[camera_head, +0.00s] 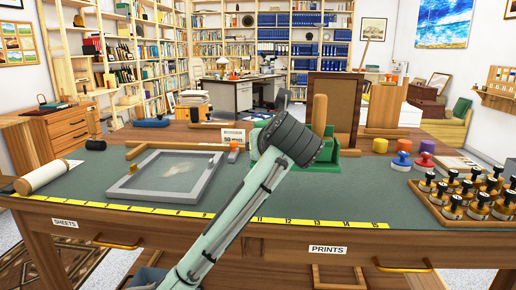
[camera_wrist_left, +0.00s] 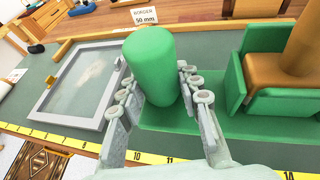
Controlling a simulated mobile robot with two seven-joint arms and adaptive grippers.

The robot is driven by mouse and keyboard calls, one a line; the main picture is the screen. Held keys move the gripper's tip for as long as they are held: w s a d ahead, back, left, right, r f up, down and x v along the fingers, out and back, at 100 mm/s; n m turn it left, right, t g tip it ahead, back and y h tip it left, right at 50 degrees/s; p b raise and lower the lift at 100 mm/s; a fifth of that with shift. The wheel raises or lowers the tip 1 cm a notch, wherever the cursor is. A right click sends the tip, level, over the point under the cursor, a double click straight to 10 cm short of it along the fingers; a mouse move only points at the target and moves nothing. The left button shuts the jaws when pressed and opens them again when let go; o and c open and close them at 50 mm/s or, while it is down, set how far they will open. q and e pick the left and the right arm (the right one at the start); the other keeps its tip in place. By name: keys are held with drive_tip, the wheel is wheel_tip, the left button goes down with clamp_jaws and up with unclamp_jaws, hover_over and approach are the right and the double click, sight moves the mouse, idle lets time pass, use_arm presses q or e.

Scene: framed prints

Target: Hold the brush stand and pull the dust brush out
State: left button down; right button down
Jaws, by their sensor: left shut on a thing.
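The green brush stand (camera_head: 351,153) is on the dark green table mat, partly hidden behind my left arm in the head view. In the left wrist view it has a flat green base (camera_wrist_left: 215,120), an upright green post (camera_wrist_left: 150,50) and a green box-like holder (camera_wrist_left: 262,100). The dust brush (camera_head: 319,112) stands upright with its wooden handle above the holder, and its brown lower part (camera_wrist_left: 275,75) sits in the holder. My left gripper (camera_wrist_left: 157,84) is shut on the green post, a finger on each side. My right gripper is not in view.
A grey-framed screen (camera_head: 168,178) lies left of the stand, with a white roller (camera_head: 42,177) farther left. A dark brown upright panel (camera_head: 333,100) stands behind. Coloured knobs (camera_head: 403,158) and a tray of stamps (camera_head: 462,212) are at the right. Bare mat lies right of my arm.

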use_arm(q)
hover_over(289, 196)
drive_tip(key=shift+r, duration=0.1)
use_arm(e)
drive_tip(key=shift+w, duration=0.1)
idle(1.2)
use_arm(q)
drive_tip(key=shift+f, duration=5.05)
drive_tip(key=shift+f, duration=0.5)
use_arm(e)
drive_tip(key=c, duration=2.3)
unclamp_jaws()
